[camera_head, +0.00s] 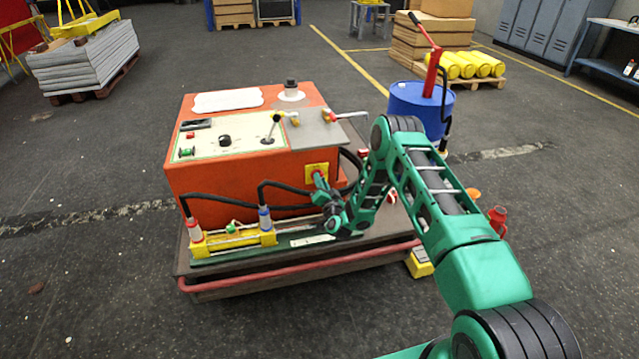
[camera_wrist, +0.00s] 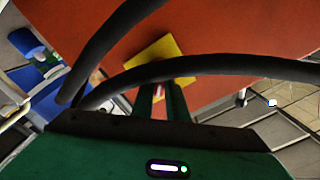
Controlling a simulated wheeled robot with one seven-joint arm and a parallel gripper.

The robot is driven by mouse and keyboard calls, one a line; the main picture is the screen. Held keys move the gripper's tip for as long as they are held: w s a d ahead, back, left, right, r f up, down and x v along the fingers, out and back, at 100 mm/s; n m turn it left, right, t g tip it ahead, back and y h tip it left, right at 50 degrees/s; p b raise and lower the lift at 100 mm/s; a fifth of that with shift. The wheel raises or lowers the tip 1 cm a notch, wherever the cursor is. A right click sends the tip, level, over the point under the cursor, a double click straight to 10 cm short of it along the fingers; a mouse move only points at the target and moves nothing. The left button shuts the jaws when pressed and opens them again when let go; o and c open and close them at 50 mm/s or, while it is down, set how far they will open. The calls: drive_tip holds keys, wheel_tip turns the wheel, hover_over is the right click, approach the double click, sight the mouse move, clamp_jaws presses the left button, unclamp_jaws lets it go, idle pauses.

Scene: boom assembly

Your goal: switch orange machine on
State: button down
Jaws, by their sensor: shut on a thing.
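The orange machine (camera_head: 240,175) stands on a low cart and has a yellow plate (camera_head: 311,169) on its side. The plate also shows in the wrist view (camera_wrist: 142,56), where the machine's orange side (camera_wrist: 240,30) fills much of the picture. My gripper (camera_head: 320,180) reaches to the plate. In the wrist view its two fingers (camera_wrist: 162,88) are close together at the plate's lower edge, shut on a small red and white switch (camera_wrist: 159,92). Most of the switch is hidden between the fingers, so I cannot tell its position.
Black hoses (camera_wrist: 215,68) cross close in front of my wrist camera. A yellow cylinder unit (camera_head: 235,241) lies on the cart (camera_head: 300,278) below the machine. A blue barrel (camera_head: 415,105) with a red pump stands behind my arm.

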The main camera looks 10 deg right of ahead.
drive_tip(key=shift+d+f+m, duration=0.1)
drive_tip(key=shift+d+m, duration=0.1)
drive_tip(key=shift+m, duration=2.25)
drive_tip(key=shift+d+f+m, duration=0.1)
drive_tip(key=shift+d+m, duration=0.1)
drive_tip(key=shift+m, duration=2.25)
drive_tip(key=c, duration=1.7)
unclamp_jaws()
drive_tip(key=shift+c, duration=0.2)
drive_tip(key=shift+a, duration=0.15)
drive_tip(key=shift+a, duration=0.1)
